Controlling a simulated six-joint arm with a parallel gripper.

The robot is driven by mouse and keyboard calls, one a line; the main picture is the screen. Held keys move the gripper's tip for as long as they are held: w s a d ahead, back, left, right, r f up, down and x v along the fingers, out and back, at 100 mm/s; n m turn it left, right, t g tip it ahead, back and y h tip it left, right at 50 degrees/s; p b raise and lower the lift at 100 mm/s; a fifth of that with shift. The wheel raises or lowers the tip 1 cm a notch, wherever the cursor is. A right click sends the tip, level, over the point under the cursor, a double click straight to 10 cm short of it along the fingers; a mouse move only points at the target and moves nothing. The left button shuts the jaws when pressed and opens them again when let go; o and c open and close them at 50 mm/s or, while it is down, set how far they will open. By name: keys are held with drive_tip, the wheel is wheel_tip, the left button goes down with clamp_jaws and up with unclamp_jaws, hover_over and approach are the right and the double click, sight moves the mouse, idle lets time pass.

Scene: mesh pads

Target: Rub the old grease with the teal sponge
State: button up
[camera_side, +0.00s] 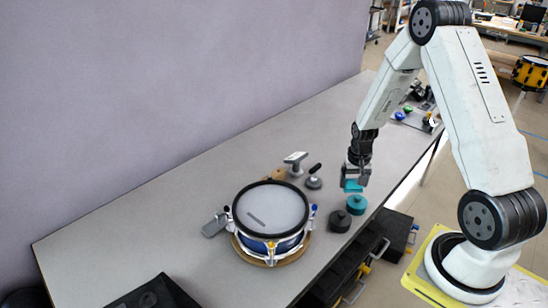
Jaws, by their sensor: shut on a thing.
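My gripper (355,180) points down over the right part of the grey table and is shut on the teal sponge (352,187). The sponge is a small teal block below the fingers; I cannot tell whether it touches the table. A drum (270,218) with a blue shell and pale mesh head stands on a round wooden base left of my gripper. A thin dark grey streak (257,220) lies on the drum head, apart from the sponge; it looks like the old grease.
A teal round pot (356,204) and a dark round pot (340,221) stand just in front of my gripper. A grey-headed tool (295,163) and a black-handled grey piece (314,181) stand behind the drum. A grey clamp (214,226) lies left of it.

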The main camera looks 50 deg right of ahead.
drive_tip(key=w+a+r+n, duration=0.3)
drive_tip(key=w+a+n, duration=0.2)
drive_tip(key=w+n, duration=0.5)
drive_tip(key=w+a+r+n, duration=0.3)
drive_tip(key=w+n, duration=0.8)
drive_tip(key=n, duration=1)
drive_tip(key=shift+w+a+n, duration=0.15)
drive_tip(key=shift+a+n, duration=0.25)
drive_tip(key=shift+a, duration=0.55)
drive_tip(key=shift+f, duration=0.15)
wheel_tip(320, 180, down, 6)
drive_tip(key=shift+f, duration=0.2)
drive_tip(key=shift+w+a+f, duration=0.25)
drive_tip(key=shift+w+f, duration=0.05)
drive_tip(key=shift+f, duration=0.35)
drive_tip(key=shift+c, duration=0.5)
drive_tip(key=shift+w+a, duration=1.5)
drive_tip(key=shift+a, duration=0.05)
drive_tip(key=shift+s+d, duration=1.85)
wheel_tip(320, 180, up, 8)
